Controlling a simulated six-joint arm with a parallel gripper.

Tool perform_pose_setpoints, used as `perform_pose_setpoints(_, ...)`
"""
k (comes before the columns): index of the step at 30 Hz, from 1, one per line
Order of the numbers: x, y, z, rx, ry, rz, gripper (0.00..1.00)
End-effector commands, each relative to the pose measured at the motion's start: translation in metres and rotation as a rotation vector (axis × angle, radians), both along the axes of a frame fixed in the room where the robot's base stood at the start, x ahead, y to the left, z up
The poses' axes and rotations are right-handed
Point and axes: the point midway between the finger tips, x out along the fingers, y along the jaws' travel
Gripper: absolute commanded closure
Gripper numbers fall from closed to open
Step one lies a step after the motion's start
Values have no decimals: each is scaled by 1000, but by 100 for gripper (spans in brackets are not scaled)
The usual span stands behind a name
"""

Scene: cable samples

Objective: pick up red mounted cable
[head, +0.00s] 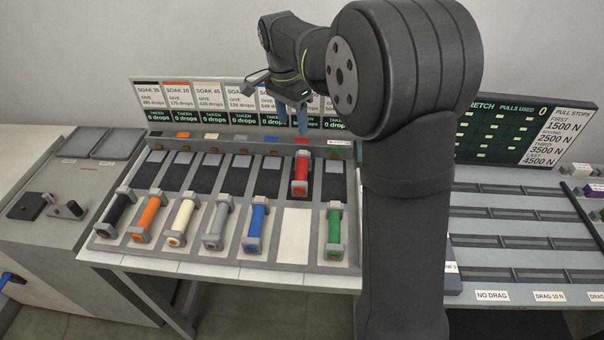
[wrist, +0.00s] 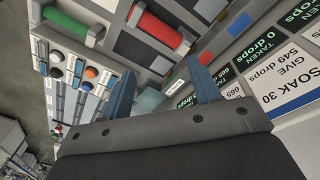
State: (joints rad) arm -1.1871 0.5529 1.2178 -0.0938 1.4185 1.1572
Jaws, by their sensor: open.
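The red mounted cable (head: 300,173) sits between grey end blocks in the back row of the bench rack, in a dark slot. In the wrist view the red cable (wrist: 160,32) lies at the top, beyond the fingertips. My gripper (head: 292,118) is above and behind it, near the sign boards, with its blue fingers apart. In the wrist view my gripper (wrist: 165,85) is open with nothing between the fingers. The gripper does not touch the cable.
A front row holds black (head: 117,215), orange (head: 148,216), cream, grey, blue (head: 256,227) and green (head: 334,228) mounted cables, with one bare white spot (head: 293,235). Drop-count signs (head: 207,97) stand behind the rack.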

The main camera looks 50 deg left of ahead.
Motion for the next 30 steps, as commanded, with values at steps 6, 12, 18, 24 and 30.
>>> perform_pose_setpoints(6,-9,8,-4,-79,3,456,43)
perform_pose_setpoints(12,-13,12,-5,-125,11,688,43)
perform_pose_setpoints(18,-12,10,-20,-137,15,735,43)
perform_pose_setpoints(24,-6,3,-61,-138,16,733,43)
perform_pose_setpoints(30,0,-2,-102,-137,14,732,43)
